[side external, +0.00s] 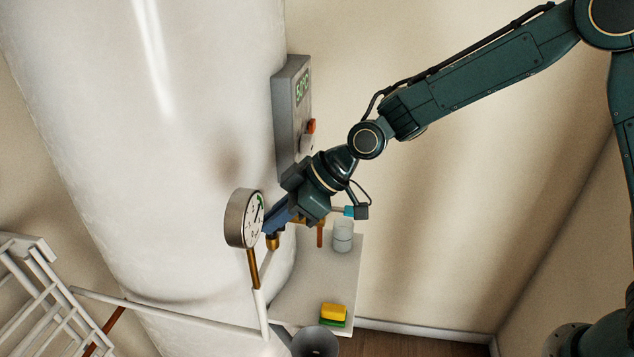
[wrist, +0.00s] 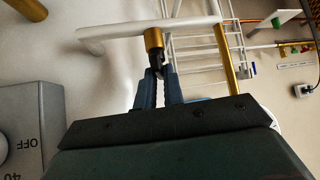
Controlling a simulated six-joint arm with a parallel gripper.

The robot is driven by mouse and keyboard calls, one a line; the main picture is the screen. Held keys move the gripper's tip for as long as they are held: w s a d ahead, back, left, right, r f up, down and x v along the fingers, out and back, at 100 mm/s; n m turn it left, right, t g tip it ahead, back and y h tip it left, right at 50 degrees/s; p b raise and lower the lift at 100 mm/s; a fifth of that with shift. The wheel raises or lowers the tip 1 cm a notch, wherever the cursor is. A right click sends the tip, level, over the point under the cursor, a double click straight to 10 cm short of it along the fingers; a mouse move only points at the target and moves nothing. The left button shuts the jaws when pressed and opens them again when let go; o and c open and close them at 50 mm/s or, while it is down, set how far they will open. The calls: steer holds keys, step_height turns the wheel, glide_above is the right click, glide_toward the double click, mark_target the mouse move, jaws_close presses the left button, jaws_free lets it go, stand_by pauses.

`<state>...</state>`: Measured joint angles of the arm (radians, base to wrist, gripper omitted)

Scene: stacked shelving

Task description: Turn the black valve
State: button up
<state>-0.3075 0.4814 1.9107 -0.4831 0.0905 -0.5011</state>
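The black valve (wrist: 158,60) shows in the wrist view as a small dark piece under a brass fitting (wrist: 153,40) on a white pipe. My gripper (wrist: 160,74) has its blue fingertips close on both sides of the black piece, with only a narrow gap between the fingers, and looks shut on it. In the side external view my gripper (side external: 270,229) points down-left to the brass fitting (side external: 273,241), just right of the round gauge. The black valve itself is hidden there by the fingers.
The round gauge (side external: 244,218) stands close beside my fingers on a brass and white pipe. A large white tank (side external: 150,150) fills the left, with a grey control box (side external: 291,105) on it. A table (side external: 290,300) below holds a yellow-green sponge (side external: 333,314) and a jar (side external: 343,238).

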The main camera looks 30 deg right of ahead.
jaws_close()
steer(key=shift+s+a+m+t+h, duration=0.1)
steer(key=shift+m+t+h, duration=0.25)
steer(key=shift+m, duration=0.25)
steer(key=shift+m+t+h, duration=0.35)
steer(key=shift+m+t, duration=0.1)
steer(key=shift+m, duration=0.35)
steer(key=o, duration=0.7)
jaws_free()
steer(key=shift+c, duration=0.2)
steer(key=shift+r, duration=0.1)
steer(key=v, duration=1.3)
steer(key=shift+s+d, duration=0.2)
steer(key=shift+d, duration=0.05)
